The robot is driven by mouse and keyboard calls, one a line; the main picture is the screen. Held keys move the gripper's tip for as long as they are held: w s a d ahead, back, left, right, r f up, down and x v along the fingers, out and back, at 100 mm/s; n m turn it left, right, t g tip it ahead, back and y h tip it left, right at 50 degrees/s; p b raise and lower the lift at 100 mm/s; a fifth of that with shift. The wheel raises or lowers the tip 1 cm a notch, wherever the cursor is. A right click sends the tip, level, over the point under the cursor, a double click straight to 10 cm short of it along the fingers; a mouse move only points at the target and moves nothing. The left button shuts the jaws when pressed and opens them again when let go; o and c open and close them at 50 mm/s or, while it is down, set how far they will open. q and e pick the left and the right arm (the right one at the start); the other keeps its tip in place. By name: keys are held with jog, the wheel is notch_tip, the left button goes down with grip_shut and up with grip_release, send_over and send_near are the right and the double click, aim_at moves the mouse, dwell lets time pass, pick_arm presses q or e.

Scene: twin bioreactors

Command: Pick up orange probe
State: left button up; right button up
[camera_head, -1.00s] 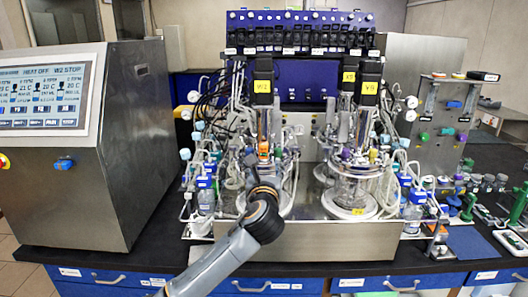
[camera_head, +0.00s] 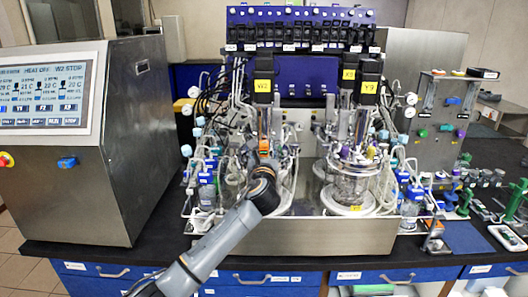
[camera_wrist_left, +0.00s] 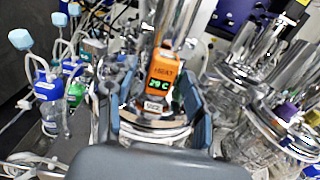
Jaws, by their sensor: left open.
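My left gripper (camera_wrist_left: 153,108) is open, with one finger on each side of the probe's lower part. I cannot tell whether either finger touches it. The gripper body hides what lies below. My right gripper is not in view.
The left bioreactor motor (camera_head: 262,75) rises behind the probe. The right glass vessel (camera_head: 350,188) stands close on the right. Tubes and blue-capped bottles (camera_wrist_left: 48,92) crowd the left side. A metal control cabinet (camera_head: 120,150) stands at far left.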

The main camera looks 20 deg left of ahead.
pick_arm(q)
jog(key=shift+c, duration=0.2)
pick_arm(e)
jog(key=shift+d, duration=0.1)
pick_arm(q)
grip_shut()
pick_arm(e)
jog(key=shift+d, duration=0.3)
